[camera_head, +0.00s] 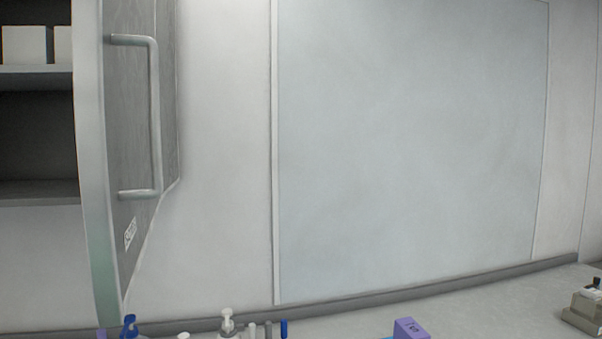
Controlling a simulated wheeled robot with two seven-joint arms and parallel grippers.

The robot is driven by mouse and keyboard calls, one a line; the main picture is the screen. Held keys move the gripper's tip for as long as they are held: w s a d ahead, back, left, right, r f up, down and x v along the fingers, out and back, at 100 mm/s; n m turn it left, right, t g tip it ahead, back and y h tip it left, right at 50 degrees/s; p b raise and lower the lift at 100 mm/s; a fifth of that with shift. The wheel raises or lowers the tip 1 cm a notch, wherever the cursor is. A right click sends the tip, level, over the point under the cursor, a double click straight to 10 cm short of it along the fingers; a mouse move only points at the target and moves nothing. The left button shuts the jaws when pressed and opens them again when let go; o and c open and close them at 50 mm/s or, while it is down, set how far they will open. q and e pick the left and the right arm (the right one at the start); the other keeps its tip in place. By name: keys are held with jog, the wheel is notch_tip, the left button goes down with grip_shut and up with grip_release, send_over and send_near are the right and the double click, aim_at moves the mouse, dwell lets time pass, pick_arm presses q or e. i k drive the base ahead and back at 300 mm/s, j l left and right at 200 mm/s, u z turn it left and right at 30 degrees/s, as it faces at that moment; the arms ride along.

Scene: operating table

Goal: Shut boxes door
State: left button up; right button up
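A wall cabinet (40,192) with shelves stands at the left edge, its inside dark and open to view. Its grey door (133,110) is swung open and stands out from the cabinet's right side, seen at a steep angle. A metal bar handle (155,120) runs upright on the door's face, and a small white label (130,233) is low on it. White boxes (24,44) sit on the upper shelf. Neither of my grippers is in view.
A grey counter (500,300) runs along the bottom. A pump bottle (227,322), a blue-topped item (130,326), a purple box (410,328) and a beige device (585,305) stand on it. A pale panel (410,140) covers the wall. The space right of the door is clear.

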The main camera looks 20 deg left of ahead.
aim_at(115, 77)
jog(key=l+u, duration=0.1)
jog(key=u, duration=0.3)
jog(key=i+l+u, duration=0.1)
jog(key=u, duration=0.3)
jog(key=l+u, duration=0.1)
jog(key=u, duration=0.25)
jog(key=l+u, duration=0.1)
jog(key=u, duration=0.3)
